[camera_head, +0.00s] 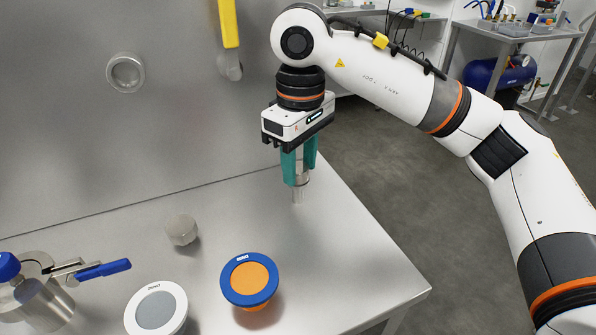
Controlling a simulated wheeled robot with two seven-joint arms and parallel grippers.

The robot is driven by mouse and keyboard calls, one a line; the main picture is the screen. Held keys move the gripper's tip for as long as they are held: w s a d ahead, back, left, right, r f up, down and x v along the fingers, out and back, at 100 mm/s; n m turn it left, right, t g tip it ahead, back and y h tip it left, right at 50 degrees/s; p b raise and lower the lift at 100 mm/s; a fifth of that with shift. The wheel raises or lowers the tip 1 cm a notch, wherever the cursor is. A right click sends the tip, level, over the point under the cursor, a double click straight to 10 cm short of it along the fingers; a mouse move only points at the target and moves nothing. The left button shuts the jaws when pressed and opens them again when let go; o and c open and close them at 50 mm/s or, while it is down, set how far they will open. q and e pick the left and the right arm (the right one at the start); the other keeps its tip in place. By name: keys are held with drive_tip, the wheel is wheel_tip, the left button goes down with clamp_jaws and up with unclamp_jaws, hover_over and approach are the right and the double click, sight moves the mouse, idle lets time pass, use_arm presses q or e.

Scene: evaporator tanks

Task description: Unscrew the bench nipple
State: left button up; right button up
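The bench nipple (298,191) is a small silver upright cylinder on the steel bench top, near its right edge. My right gripper (299,180) points straight down over it. Its teal fingers stand around the nipple's upper part and hide it; the lower part shows below the fingertips. The fingers look close together on the nipple. My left gripper is not in view.
A blue and orange round button (249,280) and a white and grey one (157,308) stand on the bench (345,262). A silver knob-like piece (181,229) sits behind them. A blue-handled valve (102,269) is at left. A steel wall with a round port (126,72) and a yellow handle (229,22) rises behind.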

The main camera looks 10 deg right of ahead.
drive_tip(key=shift+w, duration=0.1)
drive_tip(key=m, duration=0.5)
drive_tip(key=shift+f, duration=0.1)
drive_tip(key=m, duration=0.5)
drive_tip(key=shift+s, duration=0.2)
drive_tip(key=m, duration=0.5)
drive_tip(key=shift+a+m, duration=0.15)
drive_tip(key=shift+m, duration=0.25)
drive_tip(key=m, duration=0.5)
drive_tip(key=shift+a, duration=0.1)
clamp_jaws()
drive_tip(key=n, duration=0.5)
